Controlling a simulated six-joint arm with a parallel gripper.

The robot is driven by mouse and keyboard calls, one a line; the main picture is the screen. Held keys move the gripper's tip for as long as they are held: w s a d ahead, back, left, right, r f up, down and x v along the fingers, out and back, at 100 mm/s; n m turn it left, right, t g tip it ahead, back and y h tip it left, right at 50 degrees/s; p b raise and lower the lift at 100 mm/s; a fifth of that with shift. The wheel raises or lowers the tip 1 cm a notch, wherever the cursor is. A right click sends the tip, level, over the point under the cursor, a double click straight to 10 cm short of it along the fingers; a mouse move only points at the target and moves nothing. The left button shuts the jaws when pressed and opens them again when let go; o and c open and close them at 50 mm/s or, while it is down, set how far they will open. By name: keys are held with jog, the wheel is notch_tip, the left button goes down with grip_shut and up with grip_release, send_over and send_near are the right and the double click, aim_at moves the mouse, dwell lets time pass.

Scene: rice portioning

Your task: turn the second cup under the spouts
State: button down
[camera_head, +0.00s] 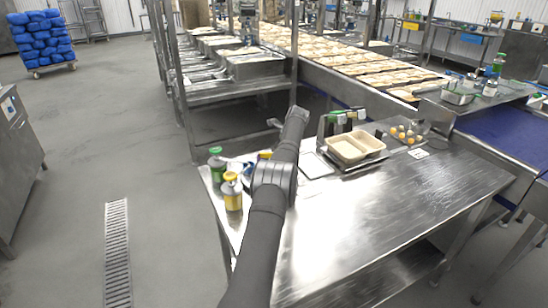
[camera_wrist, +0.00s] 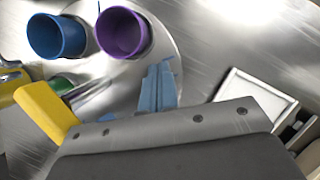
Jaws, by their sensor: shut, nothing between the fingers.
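In the wrist view a blue cup (camera_wrist: 57,36) and a purple cup (camera_wrist: 123,33) stand side by side on a round, shiny metal plate (camera_wrist: 165,45). I look down into both, and they look empty. My gripper (camera_wrist: 159,80) is shut and empty, its pale blue fingers over the plate just below and right of the purple cup, apart from it in the picture. A green cup-like thing (camera_wrist: 62,83) lies below the blue cup, partly hidden. I cannot make out the spouts for certain. In the head view my arm hides the gripper and most of the cups' area.
A yellow part (camera_wrist: 46,110) sits left of my gripper; a white-rimmed tray (camera_wrist: 250,95) is to the right. In the head view a green bottle (camera_head: 216,165) and yellow bottle (camera_head: 232,193) stand at the table's left edge. A two-part tray (camera_head: 347,149) is farther back. The right front table is clear.

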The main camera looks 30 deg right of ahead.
jog(key=shift+s+d, duration=0.6)
jog(key=shift+s, duration=0.2)
jog(key=v, duration=0.9)
jog(key=shift+s, duration=0.2)
jog(key=c, duration=1.9)
grip_release()
jog(key=shift+r, duration=0.4)
jog(key=o, duration=0.4)
jog(key=shift+w+r, duration=0.1)
jog(key=shift+r, duration=0.05)
jog(key=o, duration=0.3)
jog(key=shift+w+a+n+h, duration=0.25)
jog(key=shift+n+h, duration=0.05)
jog(key=shift+n, duration=0.2)
jog(key=o, duration=0.5)
jog(key=w+a+n+t+h, duration=0.1)
jog(key=n, duration=0.1)
jog(key=a+n+t, duration=0.1)
jog(key=shift+w+r+n+h, duration=0.25)
jog(key=shift+w+n+h, duration=0.1)
jog(key=shift+n+h, duration=0.05)
jog(key=n+t+h, duration=0.6)
jog(key=n+h, duration=0.2)
jog(key=n, duration=0.9)
send_near(266, 154)
jog(key=x, duration=0.9)
